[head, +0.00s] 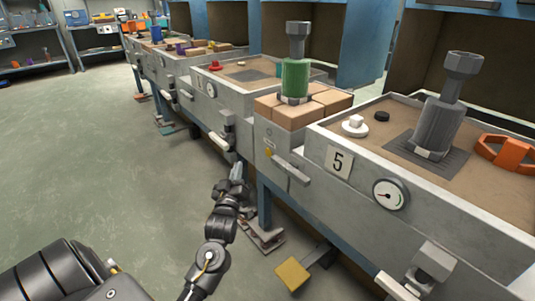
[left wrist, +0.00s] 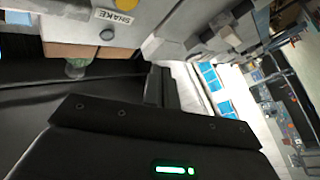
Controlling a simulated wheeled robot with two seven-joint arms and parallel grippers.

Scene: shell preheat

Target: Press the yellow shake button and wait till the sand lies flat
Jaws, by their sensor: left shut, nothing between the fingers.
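A small yellow button (head: 268,152) sits on the grey front panel of the bench with tan bricks. My right gripper is not in view. Tan sand (head: 430,165) shows in bench 5. Sand at the brick bench is hidden by the bricks.
Tan bricks (head: 320,105) lie around a green-bodied tool (head: 295,78). A bar handle (head: 288,168) juts out near the button. A yellow pedal (head: 292,274) stands low under bench 5, which has a gauge (head: 391,195). The floor (head: 110,150) at left is clear.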

